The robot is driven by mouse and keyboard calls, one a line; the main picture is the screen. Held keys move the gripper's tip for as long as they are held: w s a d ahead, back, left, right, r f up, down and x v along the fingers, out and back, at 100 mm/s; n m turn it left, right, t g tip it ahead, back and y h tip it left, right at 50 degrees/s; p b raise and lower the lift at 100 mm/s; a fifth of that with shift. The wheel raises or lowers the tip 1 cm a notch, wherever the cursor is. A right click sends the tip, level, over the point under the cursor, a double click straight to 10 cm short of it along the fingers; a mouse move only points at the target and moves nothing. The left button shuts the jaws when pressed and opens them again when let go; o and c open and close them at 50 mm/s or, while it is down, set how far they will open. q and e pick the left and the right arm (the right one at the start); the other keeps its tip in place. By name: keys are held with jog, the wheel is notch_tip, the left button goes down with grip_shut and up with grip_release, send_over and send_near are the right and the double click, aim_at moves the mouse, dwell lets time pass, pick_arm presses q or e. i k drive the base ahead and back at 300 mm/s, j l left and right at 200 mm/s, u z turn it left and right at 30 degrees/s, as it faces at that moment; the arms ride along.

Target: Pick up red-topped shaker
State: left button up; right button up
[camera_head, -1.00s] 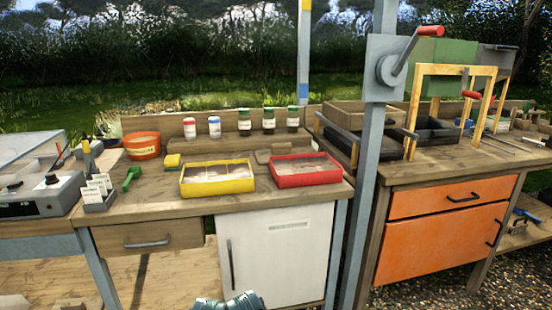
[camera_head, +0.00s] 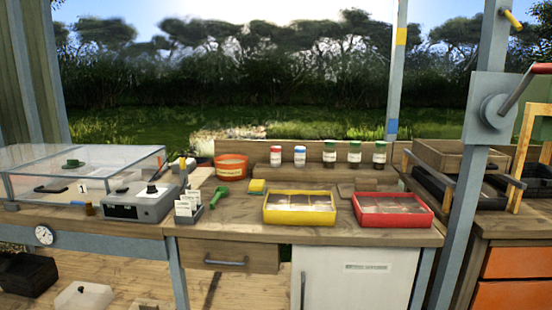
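The red-topped shaker (camera_head: 275,156) stands upright at the left end of a row on a low wooden ledge at the back of the workbench (camera_head: 333,237). A blue-topped shaker (camera_head: 299,156) stands just to its right. Several green-topped jars (camera_head: 354,154) stand farther right in the same row. An orange pot (camera_head: 231,167) is to the left of the red-topped shaker. Neither of my grippers shows in the head view.
A yellow tray (camera_head: 299,220) and a red tray (camera_head: 393,221) lie in front of the row. A green scoop (camera_head: 219,196), a yellow sponge (camera_head: 257,186) and a card holder (camera_head: 188,212) are at left. A grey post (camera_head: 458,200) rises at the right.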

aim_at(275, 150)
jog(key=i+j+z, duration=0.5)
jog(key=j+z, duration=0.3)
jog(key=i+j+z, duration=0.1)
jog(key=j+z, duration=0.15)
jog(key=j, duration=0.25)
